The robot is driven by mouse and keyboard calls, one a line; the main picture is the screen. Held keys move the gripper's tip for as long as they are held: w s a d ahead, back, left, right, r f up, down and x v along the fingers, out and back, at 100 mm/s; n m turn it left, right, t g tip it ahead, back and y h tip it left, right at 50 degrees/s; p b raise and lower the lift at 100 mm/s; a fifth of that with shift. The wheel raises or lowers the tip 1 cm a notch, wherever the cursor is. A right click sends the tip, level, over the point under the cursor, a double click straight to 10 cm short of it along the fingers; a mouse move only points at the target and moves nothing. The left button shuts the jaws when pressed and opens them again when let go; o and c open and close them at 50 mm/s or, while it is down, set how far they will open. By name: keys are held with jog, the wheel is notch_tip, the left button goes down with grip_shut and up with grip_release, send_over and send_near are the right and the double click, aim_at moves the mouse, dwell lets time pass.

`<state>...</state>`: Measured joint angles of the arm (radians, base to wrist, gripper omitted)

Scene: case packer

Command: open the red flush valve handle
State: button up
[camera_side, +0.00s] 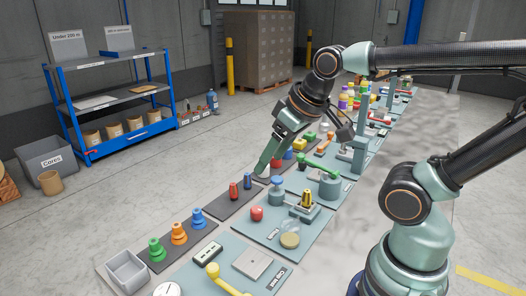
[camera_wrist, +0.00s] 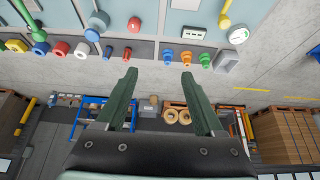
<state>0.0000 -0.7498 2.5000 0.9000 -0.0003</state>
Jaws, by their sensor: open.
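My gripper (camera_side: 264,168) is above the far edge of the bench, around its middle. In the wrist view my gripper (camera_wrist: 158,76) is open, with nothing between its two green fingers. A red bar-like handle (camera_side: 380,119) shows in the side view, farther back along the bench and well apart from my gripper. It may be the red flush valve handle, but it is too small to be sure. A round red knob (camera_side: 257,213) sits on a grey-blue panel nearer the camera, and it also shows in the wrist view (camera_wrist: 134,24).
Blue, orange and green stepped cones (camera_side: 155,249) and a grey bin (camera_side: 127,270) are at the near end. A green lever (camera_side: 325,172) and a blue-capped post (camera_side: 277,183) rise nearby.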

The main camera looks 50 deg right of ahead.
jog(key=n, duration=0.1)
jog(key=n+g, duration=0.5)
jog(key=n, duration=1)
send_over(257, 208)
notch_tip(257, 208, down, 10)
notch_tip(257, 208, down, 12)
jog(key=shift+a+f, duration=0.1)
jog(key=shift+f, duration=0.1)
grip_shut()
